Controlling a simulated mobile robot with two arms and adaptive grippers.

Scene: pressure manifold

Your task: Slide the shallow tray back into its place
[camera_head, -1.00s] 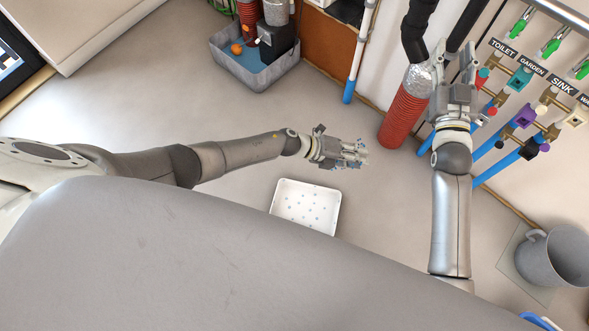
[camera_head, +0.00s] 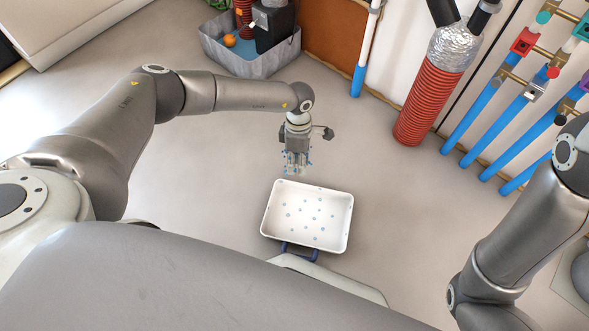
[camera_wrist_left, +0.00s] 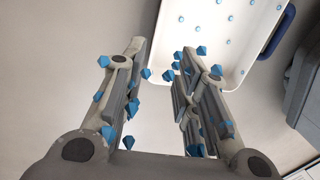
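My left gripper (camera_head: 297,172) points down just beyond the tray's far rim, empty. In the left wrist view, the fingers of the left gripper (camera_wrist_left: 165,65) are spread apart, with small blue pointed bits around them. The tray (camera_wrist_left: 190,62) lies beyond the fingertips to the upper right, with its blue handle (camera_wrist_left: 281,32) farther off. My right gripper is out of view.
A grey bin (camera_head: 250,66) with a pump-like unit stands at the back. A red ribbed hose (camera_head: 427,105) stands by the wall, right of a blue-and-white pipe (camera_head: 362,62). Blue pipes with coloured valves line the right wall. The floor around the tray is clear.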

